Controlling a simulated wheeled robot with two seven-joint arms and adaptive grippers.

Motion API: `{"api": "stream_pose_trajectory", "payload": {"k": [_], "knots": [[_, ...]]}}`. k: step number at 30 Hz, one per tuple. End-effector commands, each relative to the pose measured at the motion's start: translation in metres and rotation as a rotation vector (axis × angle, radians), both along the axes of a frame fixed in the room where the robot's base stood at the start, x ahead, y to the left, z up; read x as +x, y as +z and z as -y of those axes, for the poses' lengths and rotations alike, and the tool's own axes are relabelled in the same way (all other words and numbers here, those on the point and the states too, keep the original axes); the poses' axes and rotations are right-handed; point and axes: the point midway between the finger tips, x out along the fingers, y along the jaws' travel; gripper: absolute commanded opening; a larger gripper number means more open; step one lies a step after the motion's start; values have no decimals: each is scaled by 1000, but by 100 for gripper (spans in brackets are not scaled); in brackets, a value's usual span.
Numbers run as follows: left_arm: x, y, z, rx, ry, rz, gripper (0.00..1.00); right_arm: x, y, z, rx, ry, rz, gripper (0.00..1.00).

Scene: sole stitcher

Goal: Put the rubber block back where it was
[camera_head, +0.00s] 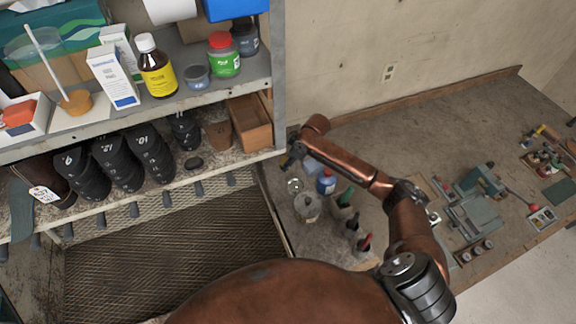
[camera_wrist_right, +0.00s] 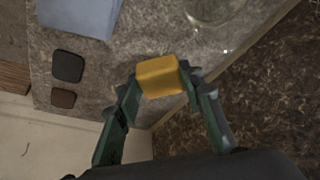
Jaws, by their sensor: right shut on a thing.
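The rubber block is a yellow-orange block (camera_wrist_right: 160,76) in the right wrist view. My right gripper (camera_wrist_right: 163,80) is shut on it, with a dark green finger on each side. The block is over or close to the edge of a speckled grey bench top (camera_wrist_right: 115,65); I cannot tell whether it touches the surface. In the head view, my right gripper (camera_head: 291,158) is at the bench's left end, beside the shelf's right corner. The block cannot be made out there. My left gripper is not in view.
A dark pad (camera_wrist_right: 67,66) and a smaller brown pad (camera_wrist_right: 63,98) lie near the block, with a blue-grey box (camera_wrist_right: 82,15) and a glass jar (camera_wrist_right: 212,8).

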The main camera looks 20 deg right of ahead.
Motion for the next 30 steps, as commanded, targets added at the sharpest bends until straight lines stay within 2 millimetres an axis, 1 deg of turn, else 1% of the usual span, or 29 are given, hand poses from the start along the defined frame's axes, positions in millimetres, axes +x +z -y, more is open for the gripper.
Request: {"api": "stream_pose_trajectory", "payload": {"k": [3, 6, 9, 13, 17, 18, 22, 25, 30], "knots": [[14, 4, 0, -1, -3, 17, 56, -1, -17, -2, 2, 0, -6, 13], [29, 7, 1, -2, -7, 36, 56, 0, -29, -1, 1, 1, -2, 13], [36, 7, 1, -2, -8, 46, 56, 0, -31, -2, 0, 2, 0, 13], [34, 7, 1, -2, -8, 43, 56, 0, -31, -2, 0, 2, 0, 13], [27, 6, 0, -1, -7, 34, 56, 0, -34, -2, 1, 3, -1, 13], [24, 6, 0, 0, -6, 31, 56, 0, -35, -2, 1, 3, -1, 36], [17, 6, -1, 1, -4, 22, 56, 0, -34, -2, 1, 3, -1, 45], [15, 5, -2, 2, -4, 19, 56, 0, -34, -2, 1, 3, -1, 52], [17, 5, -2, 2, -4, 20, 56, 0, -34, -2, 0, 3, -1, 53]]}}
